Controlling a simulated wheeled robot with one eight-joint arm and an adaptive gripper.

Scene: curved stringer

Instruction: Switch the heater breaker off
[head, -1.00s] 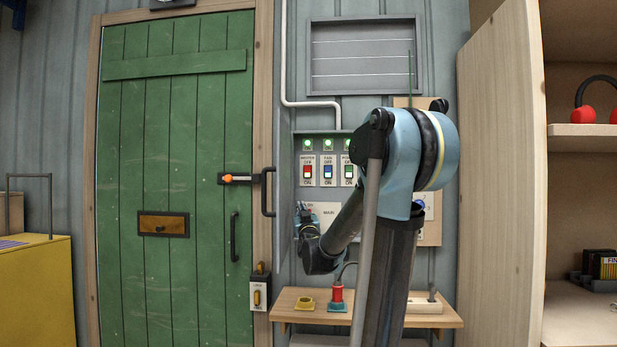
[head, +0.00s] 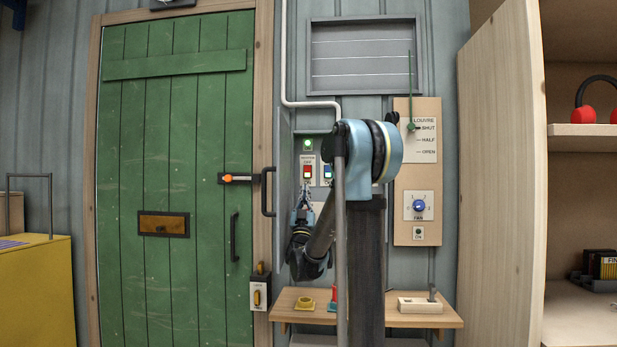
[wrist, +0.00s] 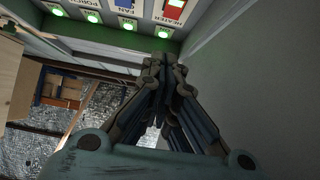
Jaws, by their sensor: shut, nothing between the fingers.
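The heater breaker is a red switch (head: 307,171) at the left of the row in the grey breaker panel, with OFF above it. A green lamp (head: 308,144) glows above it. In the upside-down wrist view the red switch (wrist: 174,9) is at the top, with its lit lamp (wrist: 168,33) below. My gripper (head: 304,192) is just below the red switch in the head view, fingers pointing up. In the wrist view my gripper (wrist: 162,62) is shut and empty, its tips near the panel. Whether they touch anything, I cannot tell.
The blue fan breaker (head: 328,172) is close on the right; my arm hides the porch breaker in the head view. The open panel door (head: 283,180) stands at the left. A wooden shelf (head: 440,318) with small items is below. A louvre and fan board (head: 417,175) is at the right.

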